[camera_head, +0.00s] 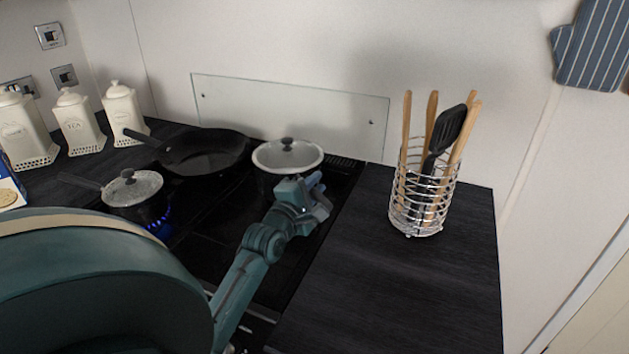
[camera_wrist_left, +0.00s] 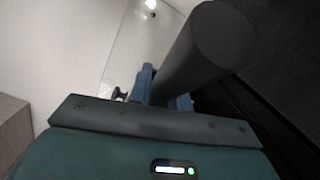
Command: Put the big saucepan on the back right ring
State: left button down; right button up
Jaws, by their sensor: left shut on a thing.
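The big saucepan (camera_head: 277,168) has a pale lid with a dark knob. In the head view it is upright over the back right of the black hob (camera_head: 210,255). The ring under it is hidden, and I cannot tell whether its base touches down. My left gripper (camera_head: 304,192) is at its near right side, shut on its handle, which the gripper hides in the head view. In the left wrist view a thick dark bar, seemingly the handle (camera_wrist_left: 212,50), runs between the fingers of the left gripper (camera_wrist_left: 165,95). My right gripper is not in view.
A frying pan (camera_head: 205,155) is at the back left, close to the saucepan. A small lidded pan (camera_head: 135,190) stands over a lit blue flame (camera_head: 162,222) at the front left. A wire utensil holder (camera_head: 422,205) stands right of the hob. A glass splashback (camera_head: 290,110) is behind.

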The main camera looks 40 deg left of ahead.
pick_arm(q)
jog(key=c, duration=1.8)
grip_release()
jog(key=o, duration=0.5)
jog(key=shift+s, duration=0.1)
jog(key=b+v, duration=0.1)
jog(key=v, duration=1.1)
jog(key=shift+d+r, duration=0.1)
